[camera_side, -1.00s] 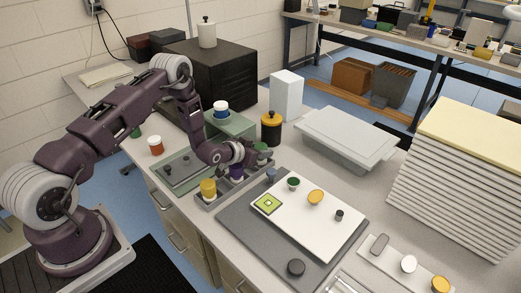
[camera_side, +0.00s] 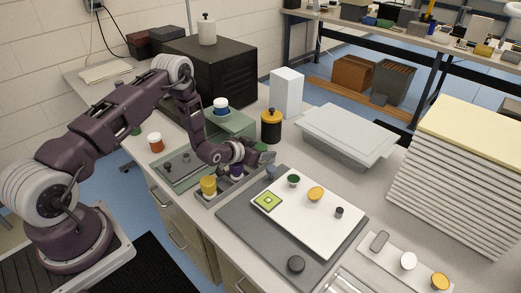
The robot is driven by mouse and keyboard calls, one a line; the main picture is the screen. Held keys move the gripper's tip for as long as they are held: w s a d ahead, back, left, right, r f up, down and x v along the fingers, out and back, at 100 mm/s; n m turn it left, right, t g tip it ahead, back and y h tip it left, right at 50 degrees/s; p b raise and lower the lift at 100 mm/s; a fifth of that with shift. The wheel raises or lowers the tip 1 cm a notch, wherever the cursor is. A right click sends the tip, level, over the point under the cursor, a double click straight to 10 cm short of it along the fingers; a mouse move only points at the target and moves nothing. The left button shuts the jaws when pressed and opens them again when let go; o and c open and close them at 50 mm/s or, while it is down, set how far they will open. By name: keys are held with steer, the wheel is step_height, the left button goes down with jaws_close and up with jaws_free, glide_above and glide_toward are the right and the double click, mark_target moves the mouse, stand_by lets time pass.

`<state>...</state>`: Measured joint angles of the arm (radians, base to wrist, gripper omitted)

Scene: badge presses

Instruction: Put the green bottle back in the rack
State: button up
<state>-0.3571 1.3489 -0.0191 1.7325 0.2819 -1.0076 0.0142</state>
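My gripper (camera_side: 262,158) is low over the far end of a grey rack (camera_side: 209,199), with its fingers pointing right. A small dull green top (camera_side: 262,147), which looks like the green bottle, shows right at the fingers. I cannot tell whether the fingers hold it or are only beside it, and its lower part is hidden. A yellow bottle (camera_side: 208,185) stands upright at the rack's near end. A purple bottle (camera_side: 237,171) stands behind it, partly covered by my gripper.
A white board (camera_side: 308,223) on a grey mat (camera_side: 240,229) lies just right of the rack, with a dark green-topped piece (camera_side: 293,180) on it. A black jar with a yellow lid (camera_side: 271,126) stands behind my gripper. A lidded grey bin (camera_side: 345,135) is at the back right.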

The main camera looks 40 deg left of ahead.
step_height(320, 180, up, 11)
steer(key=shift+f, duration=0.2)
steer(key=s+d+r+g, duration=0.1)
steer(key=s+d+r, duration=0.3)
steer(key=r, duration=0.5)
steer(key=s+d+r+g, duration=0.2)
steer(key=s+r, duration=0.3)
steer(key=r, duration=0.5)
steer(key=s+d+r+g, duration=0.1)
steer(key=s+d, duration=0.1)
steer(key=s, duration=0.9)
steer(key=s+d+r+g, duration=0.1)
steer(key=s+d+r, duration=0.1)
steer(key=s, duration=0.9)
steer(key=s+d+r+g, duration=0.1)
steer(key=s+d, duration=0.3)
steer(key=s, duration=0.6)
steer(key=shift+s+r+m+g+h, duration=0.3)
steer(key=shift+s+r+h, duration=0.1)
steer(key=shift+r, duration=0.05)
steer(key=shift+d, duration=0.1)
